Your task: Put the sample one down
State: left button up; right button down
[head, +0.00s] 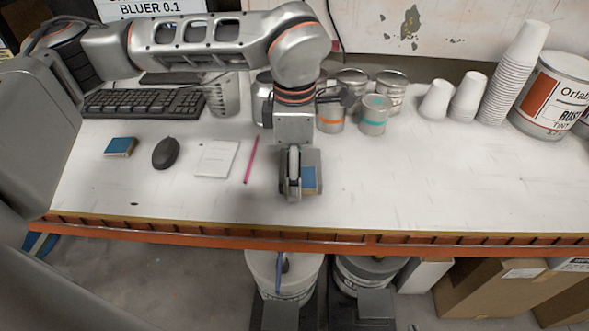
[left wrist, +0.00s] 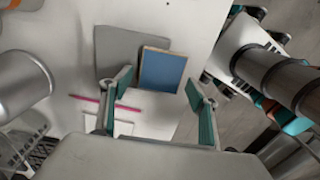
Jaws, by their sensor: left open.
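My left gripper (head: 298,193), on the arm that comes in from the left, points down over the middle of the bench. A small blue sample (head: 309,179) with a pale wooden edge is at its fingers. In the left wrist view the sample (left wrist: 163,70) shows between and beyond the fingertips (left wrist: 155,92). The fingers are apart, with gaps on both sides of the sample. A flat grey piece (left wrist: 118,48) lies beside the sample. A similar blue sample (head: 121,146) lies at the far left of the bench. I cannot make out my right gripper.
A pink pencil (head: 251,160), a white notepad (head: 217,159) and a black mouse (head: 165,153) lie left of the gripper. Cans (head: 375,115) stand behind it, with a keyboard (head: 142,103) at back left. Paper cups (head: 436,100) stand back right. The right front bench is clear.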

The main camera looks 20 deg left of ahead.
pick_arm(q)
notch_tip(320, 180, up, 12)
jog(key=shift+r, duration=0.15)
dwell(0.4)
dwell(0.3)
